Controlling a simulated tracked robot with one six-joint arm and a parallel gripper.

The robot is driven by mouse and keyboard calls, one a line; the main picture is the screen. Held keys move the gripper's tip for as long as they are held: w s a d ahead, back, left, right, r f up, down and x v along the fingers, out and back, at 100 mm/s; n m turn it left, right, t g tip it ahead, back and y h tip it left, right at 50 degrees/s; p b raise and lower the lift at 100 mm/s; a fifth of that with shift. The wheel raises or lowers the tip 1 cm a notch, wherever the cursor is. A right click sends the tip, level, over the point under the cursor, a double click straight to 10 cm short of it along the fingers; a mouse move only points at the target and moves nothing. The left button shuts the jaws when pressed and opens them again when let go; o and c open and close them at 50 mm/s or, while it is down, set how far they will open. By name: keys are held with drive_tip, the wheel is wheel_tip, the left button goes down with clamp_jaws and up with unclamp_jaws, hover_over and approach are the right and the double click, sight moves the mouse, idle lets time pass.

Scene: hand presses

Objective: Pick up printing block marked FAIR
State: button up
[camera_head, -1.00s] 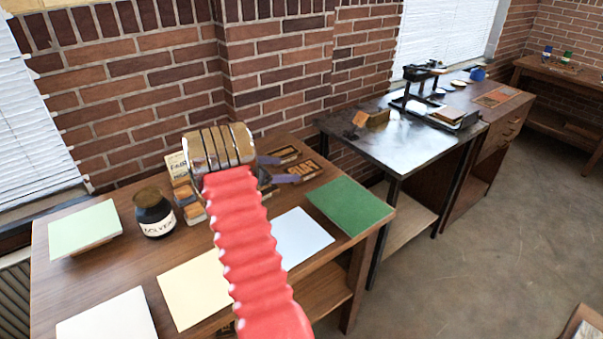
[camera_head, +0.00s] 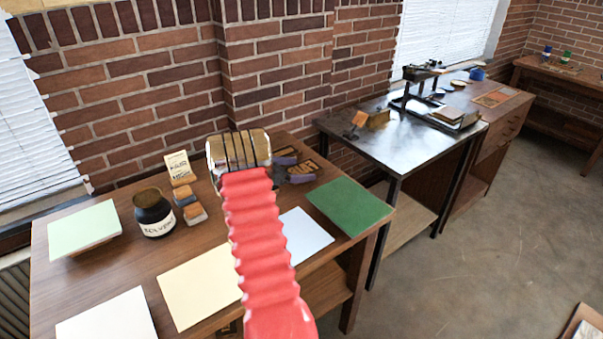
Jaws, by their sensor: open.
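Dark wooden printing blocks with pale raised letters lie on the brown table, partly behind my gripper. One block (camera_head: 308,166) shows letters that are too small to read surely, so I cannot tell if it is the one marked FAIR. Another block (camera_head: 285,152) lies just behind it. My gripper (camera_head: 294,169) is open, with its two purple-grey fingers apart and pointing right, close to these blocks. I cannot tell whether the fingers touch them or are above them. The gripper's body and my red arm hide part of the table there.
A dark jar (camera_head: 153,213), small wood-topped blocks (camera_head: 193,212) and a printed card (camera_head: 179,165) stand left of my gripper. Paper sheets and a green sheet (camera_head: 348,205) lie in front and to the right. A metal-topped table (camera_head: 385,145) stands beyond, and a brick wall behind.

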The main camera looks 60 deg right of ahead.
drive_tip(key=shift+s+d+f, duration=0.1)
drive_tip(key=shift+s+d, duration=0.05)
drive_tip(key=shift+d, duration=0.2)
drive_tip(key=shift+c, duration=0.3)
drive_tip(key=c, duration=1.3)
drive_tip(key=shift+c, duration=0.2)
wheel_tip(320, 180, up, 28)
